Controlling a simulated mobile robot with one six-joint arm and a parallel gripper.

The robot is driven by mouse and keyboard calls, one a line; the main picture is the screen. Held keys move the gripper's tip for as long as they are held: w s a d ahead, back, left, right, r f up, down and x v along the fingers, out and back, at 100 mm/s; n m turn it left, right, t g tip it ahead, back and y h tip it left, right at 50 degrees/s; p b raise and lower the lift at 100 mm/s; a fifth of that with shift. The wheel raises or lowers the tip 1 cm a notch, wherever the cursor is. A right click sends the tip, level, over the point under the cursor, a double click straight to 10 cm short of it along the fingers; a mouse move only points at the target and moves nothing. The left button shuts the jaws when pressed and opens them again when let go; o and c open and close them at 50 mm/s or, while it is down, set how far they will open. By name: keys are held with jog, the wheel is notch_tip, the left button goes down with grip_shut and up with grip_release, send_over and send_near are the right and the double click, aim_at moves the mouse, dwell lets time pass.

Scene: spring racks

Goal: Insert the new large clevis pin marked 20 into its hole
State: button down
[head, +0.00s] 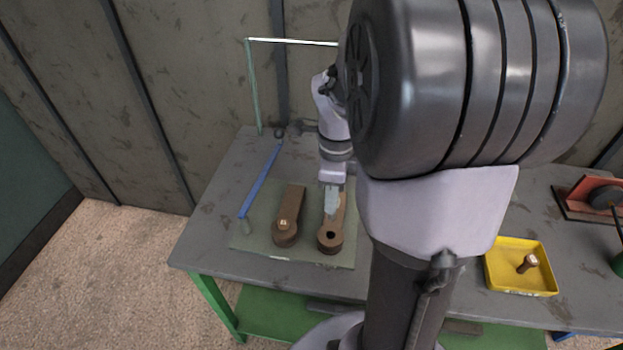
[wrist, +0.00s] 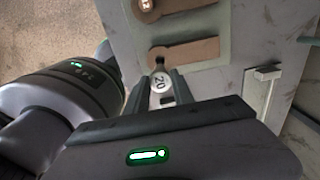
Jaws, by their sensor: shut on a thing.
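My gripper (head: 332,209) is shut on the large clevis pin (wrist: 160,83), whose pale round head reads 20 between the fingers in the wrist view. The right brown link (head: 328,243) lies on the green mat (head: 262,241) and has a dark open hole (head: 331,236) at its near end. It also shows in the wrist view (wrist: 193,51), just beyond the pin. The pin appears beside the hole, apart from it; its lower end and height are hidden. The left brown link (head: 290,203) has a pin with a marked head (head: 284,224) in its near end.
A blue-handled tool (head: 261,182) lies left of the links. A yellow tray (head: 521,289) at the right holds another pin (head: 528,264). A red item (head: 590,196) stands at the far right. A thin green frame (head: 252,85) rises at the back. My arm hides the bench's middle.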

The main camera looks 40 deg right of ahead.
jog(key=shift+s+d, duration=0.15)
jog(key=shift+s, duration=0.05)
notch_tip(320, 180, down, 6)
jog(key=b, duration=0.5)
jog(key=shift+w, duration=0.1)
jog(key=shift+f+b, duration=0.1)
jog(key=shift+b, duration=0.35)
dwell(1.1)
jog(key=shift+f+b, duration=0.3)
jog(key=shift+f, duration=0.05)
jog(key=shift+f+b, duration=1.95)
jog(key=shift+f, duration=0.2)
jog(key=c, duration=1)
grip_release()
notch_tip(320, 180, up, 17)
jog(key=p, duration=0.8)
jog(key=shift+r, duration=0.2)
